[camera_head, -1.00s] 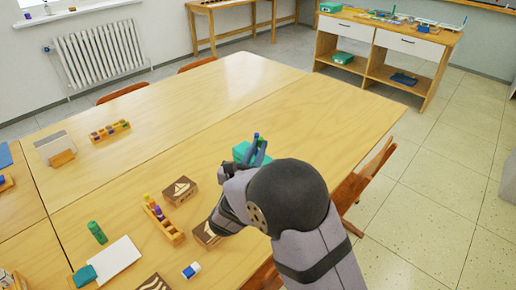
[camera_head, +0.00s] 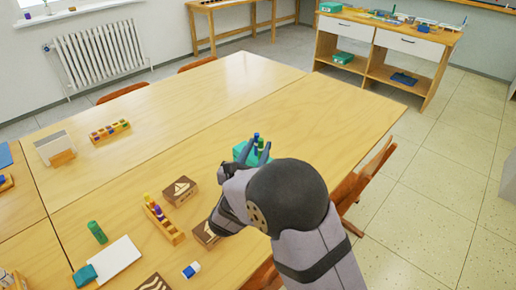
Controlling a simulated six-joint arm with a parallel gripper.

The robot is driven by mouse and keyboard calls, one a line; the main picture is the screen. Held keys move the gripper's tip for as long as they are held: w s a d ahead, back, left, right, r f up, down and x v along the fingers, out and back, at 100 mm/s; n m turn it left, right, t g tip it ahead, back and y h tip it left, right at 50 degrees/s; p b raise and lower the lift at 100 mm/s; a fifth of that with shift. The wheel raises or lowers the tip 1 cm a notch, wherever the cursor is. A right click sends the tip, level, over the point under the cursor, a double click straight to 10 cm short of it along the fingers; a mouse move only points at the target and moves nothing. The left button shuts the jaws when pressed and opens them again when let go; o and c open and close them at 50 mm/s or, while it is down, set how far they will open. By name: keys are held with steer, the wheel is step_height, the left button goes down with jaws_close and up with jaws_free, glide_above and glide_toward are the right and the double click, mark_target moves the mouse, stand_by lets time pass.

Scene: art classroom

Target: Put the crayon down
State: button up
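A crayon with a blue top (camera_head: 257,136) stands roughly upright at my gripper, with a green piece (camera_head: 260,145) just beside or below it. I cannot tell whether these are one crayon or two. My gripper (camera_head: 257,152) is over the right part of the near table. A teal box (camera_head: 239,149) is behind the fingers, mostly hidden by my arm. The crayon's lower end is hidden, so I cannot tell what it rests on.
To the left on the table (camera_head: 330,115) are a wooden crayon holder (camera_head: 163,219), stamped wooden blocks (camera_head: 180,190), a green cylinder (camera_head: 97,232), white paper (camera_head: 119,258) and an eraser (camera_head: 191,270). Another crayon holder (camera_head: 110,131) stands farther back. The table behind my gripper is clear.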

steer(key=b+v, duration=0.1)
steer(key=v, duration=1.1)
steer(key=shift+b, duration=0.4)
steer(key=s+d+f+m+g+h, duration=0.25)
steer(key=d+m+g, duration=0.2)
steer(key=d, duration=0.25)
steer(key=s+d+f+m+g+h, duration=0.1)
steer(key=s+d+f+m+g, duration=0.35)
steer(key=d, duration=0.25)
steer(key=s+d+f+m+g+h, duration=0.1)
steer(key=s+d+f+m+g, duration=0.15)
steer(key=d+m+g, duration=0.4)
steer(key=s+d+f+m+g+y, duration=0.2)
steer(key=s+f+m+y, duration=0.25)
steer(key=s+m, duration=0.4)
steer(key=s+a+f+m+y, duration=0.1)
steer(key=s+a+m+y, duration=0.1)
steer(key=a+m+y, duration=0.3)
steer(key=shift+s+a+f+m+y, duration=0.2)
steer(key=shift+a+f+m+y, duration=0.15)
steer(key=shift+m, duration=1.35)
